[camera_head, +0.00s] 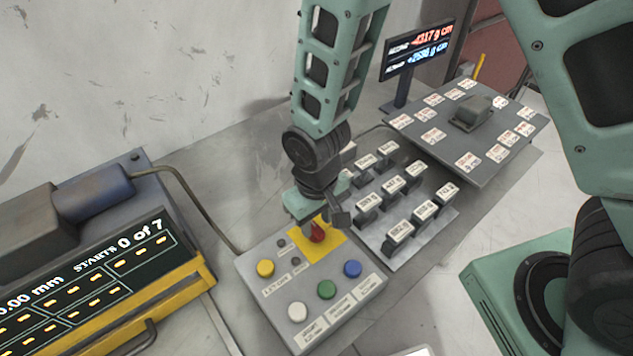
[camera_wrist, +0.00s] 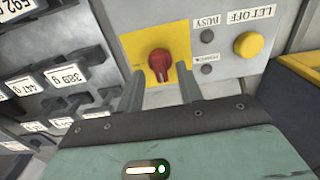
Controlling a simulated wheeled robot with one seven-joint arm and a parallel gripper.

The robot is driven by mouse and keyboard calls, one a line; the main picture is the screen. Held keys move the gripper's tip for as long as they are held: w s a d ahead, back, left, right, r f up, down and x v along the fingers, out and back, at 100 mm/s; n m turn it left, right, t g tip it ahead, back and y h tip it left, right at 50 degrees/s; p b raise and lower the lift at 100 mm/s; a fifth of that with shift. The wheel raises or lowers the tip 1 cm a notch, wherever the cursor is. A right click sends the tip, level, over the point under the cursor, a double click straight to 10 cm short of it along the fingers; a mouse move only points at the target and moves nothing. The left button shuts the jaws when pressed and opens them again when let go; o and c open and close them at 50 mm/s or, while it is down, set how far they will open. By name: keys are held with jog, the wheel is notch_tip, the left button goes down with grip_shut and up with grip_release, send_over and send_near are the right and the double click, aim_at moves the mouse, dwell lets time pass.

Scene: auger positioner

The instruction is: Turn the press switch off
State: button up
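The red rotary switch (camera_head: 317,233) sits on a yellow plate (camera_head: 327,246) at the back of the grey control panel (camera_head: 259,312). In the wrist view the red knob (camera_wrist: 159,62) stands on its yellow plate (camera_wrist: 178,30), with its pointer ridge roughly upright in the picture. My gripper (camera_head: 322,214) is over the panel, close to the switch. In the wrist view my gripper (camera_wrist: 160,84) is open and empty, one finger on each side of the knob in the picture. I cannot tell whether a finger touches it. My gripper partly hides the switch in the head view.
The panel also carries a yellow button (camera_head: 265,268), a white button (camera_head: 298,312), a green button (camera_head: 326,289) and a blue button (camera_head: 352,268). Labelled weights (camera_head: 400,230) stand close on the right. A machine with a display (camera_head: 90,275) is at the left.

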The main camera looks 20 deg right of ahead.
aim_at(316, 227)
notch_tip(316, 227, up, 16)
jog(key=shift+f, duration=0.2)
dwell(0.5)
jog(key=s+d+r+n, duration=0.1)
jog(key=s+d, duration=0.1)
jog(key=s, duration=0.4)
jog(key=s+d+r+n, duration=0.2)
jog(key=s, duration=0.4)
jog(key=shift+s+r+y, duration=0.15)
jog(key=shift+y, duration=0.15)
